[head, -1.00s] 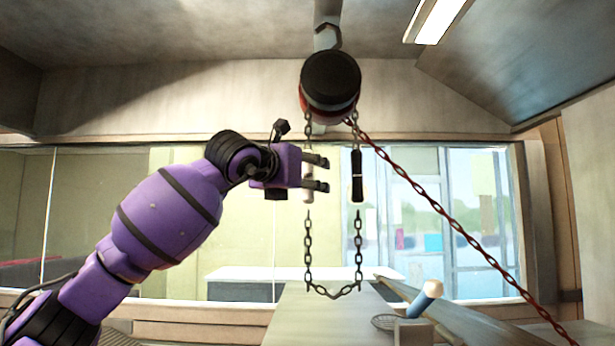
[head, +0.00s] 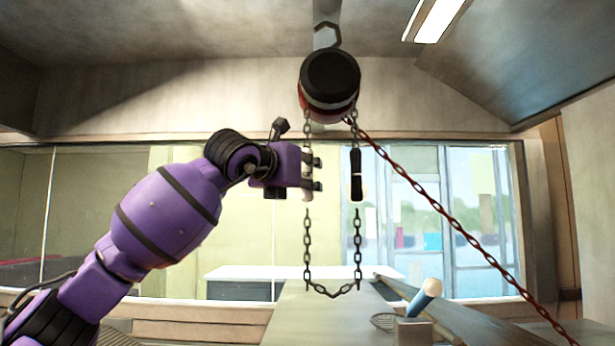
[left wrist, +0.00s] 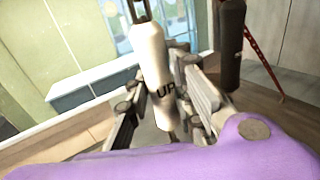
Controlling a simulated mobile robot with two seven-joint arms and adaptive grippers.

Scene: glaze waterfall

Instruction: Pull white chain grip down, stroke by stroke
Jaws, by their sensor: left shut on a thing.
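The white chain grip (left wrist: 151,70) shows in the left wrist view, marked "UP", between the fingers of my left gripper (left wrist: 165,110). In the head view my left gripper (head: 314,172) is shut around the white grip (head: 308,193), which is mostly hidden behind the fingers. The white grip hangs on the left strand of the chain loop (head: 307,240). A black grip (head: 356,175) hangs on the right strand, apart from my gripper; it also shows in the left wrist view (left wrist: 230,45). The chain runs up to the hoist (head: 330,85). My right gripper is not in view.
A red chain (head: 440,208) slants from the hoist down to the lower right. Below are a grey table (head: 325,322) and a box (head: 412,331) with a blue, white-ended roll (head: 424,300). Windows stand behind. The space around the chain loop is clear.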

